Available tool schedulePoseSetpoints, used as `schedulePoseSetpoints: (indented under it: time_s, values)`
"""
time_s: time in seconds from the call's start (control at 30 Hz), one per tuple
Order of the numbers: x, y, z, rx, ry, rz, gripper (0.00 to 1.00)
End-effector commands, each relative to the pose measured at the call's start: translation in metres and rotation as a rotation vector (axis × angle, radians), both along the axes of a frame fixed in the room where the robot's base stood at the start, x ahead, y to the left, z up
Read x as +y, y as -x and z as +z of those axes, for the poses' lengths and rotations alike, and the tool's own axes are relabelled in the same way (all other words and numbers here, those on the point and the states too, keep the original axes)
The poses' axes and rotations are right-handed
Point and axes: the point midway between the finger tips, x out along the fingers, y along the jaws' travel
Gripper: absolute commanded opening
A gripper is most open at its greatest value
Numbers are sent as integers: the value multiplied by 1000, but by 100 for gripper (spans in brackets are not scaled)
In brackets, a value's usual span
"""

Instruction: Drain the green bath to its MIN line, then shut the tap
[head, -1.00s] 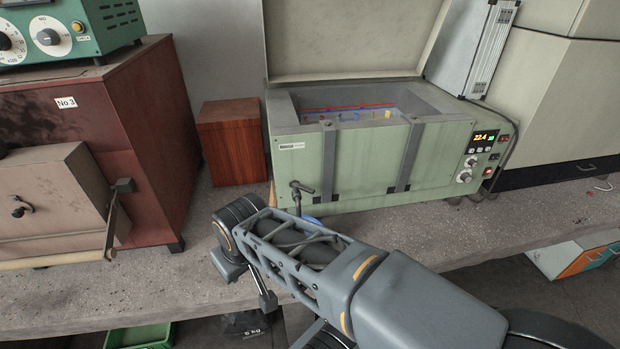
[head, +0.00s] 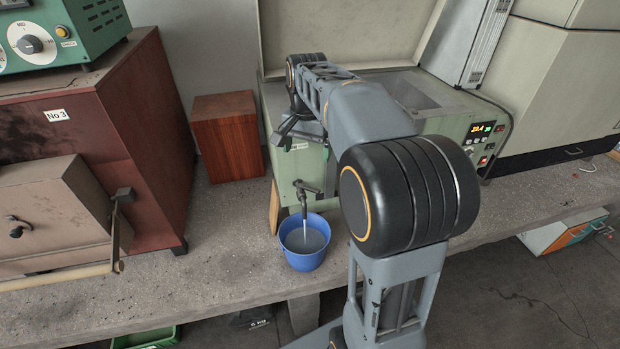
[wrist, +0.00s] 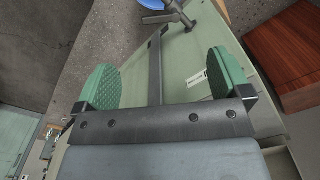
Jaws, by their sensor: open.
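The green bath (head: 458,127) stands on the bench with its lid up. My arm crosses in front of it and hides most of its inside and front, so its level and MIN line cannot be seen. The tap (head: 305,188) sticks out low at its left front, and a pale stream runs from it into a blue bucket (head: 304,262) holding greyish water. My gripper (head: 292,134) is above the tap by the bath's left front corner. In the wrist view my gripper (wrist: 165,80) is open, its green pads apart and empty, with the tap (wrist: 170,14) beyond them.
A wooden block (head: 227,137) stands left of the bath. A dark red furnace (head: 150,130) with a protruding door handle is further left. The bench front (head: 190,265) between furnace and bucket is clear. A green crate (head: 147,338) is on the floor below.

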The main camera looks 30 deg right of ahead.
Motion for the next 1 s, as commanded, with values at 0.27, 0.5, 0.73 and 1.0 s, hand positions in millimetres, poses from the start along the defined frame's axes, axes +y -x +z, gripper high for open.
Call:
schedulePoseSetpoints:
  time_s: [0.27, 0.5, 0.73, 1.0]
  values:
    - [-12, -13, -15, 30, -7, -86, 96]
    - [-12, -12, -61, 30, -7, -83, 96]
    - [-12, -12, -100, 28, -6, -82, 96]
    - [-12, -13, -126, 26, -6, -82, 96]
